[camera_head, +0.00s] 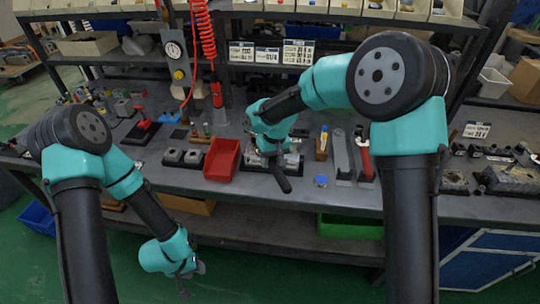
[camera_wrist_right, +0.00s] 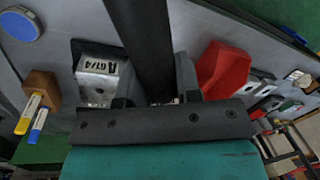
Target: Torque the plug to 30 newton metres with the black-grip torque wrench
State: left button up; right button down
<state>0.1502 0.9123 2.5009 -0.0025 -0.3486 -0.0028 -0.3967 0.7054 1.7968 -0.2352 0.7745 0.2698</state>
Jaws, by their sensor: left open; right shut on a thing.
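My right gripper (camera_head: 268,152) is shut on the black-grip torque wrench (camera_head: 281,179), over the middle of the bench. The wrench's black grip points toward the bench's front edge, and it also fills the top middle of the right wrist view (camera_wrist_right: 147,40). A metal valve block (camera_wrist_right: 97,78) marked G1/4 sits beside the wrench; it partly shows in the head view (camera_head: 292,161). The plug and the wrench's working end are hidden behind my gripper. My left gripper (camera_head: 188,282) is open and empty, low in front of the bench.
A red bin (camera_head: 222,160) stands left of the block. A red-gripped tool (camera_head: 365,158), a grey strip-like piece (camera_head: 341,153), a wooden marker holder (camera_head: 322,147) and a blue round cap (camera_head: 321,181) stand to the right. A red coiled hose (camera_head: 205,45) hangs above the bench.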

jog(key=shift+f, duration=1.75)
dwell(1.1)
jog(key=shift+a, duration=0.15)
jog(key=shift+s+a+m, duration=0.25)
jog(key=shift+a+m, duration=0.65)
jog(key=shift+a, duration=0.15)
jog(key=shift+a, duration=0.1)
jog(key=shift+s+a+m+t, duration=0.1)
jog(key=shift+a+m+t, duration=0.2)
jog(key=shift+a+m, duration=0.7)
jog(key=shift+a, duration=0.25)
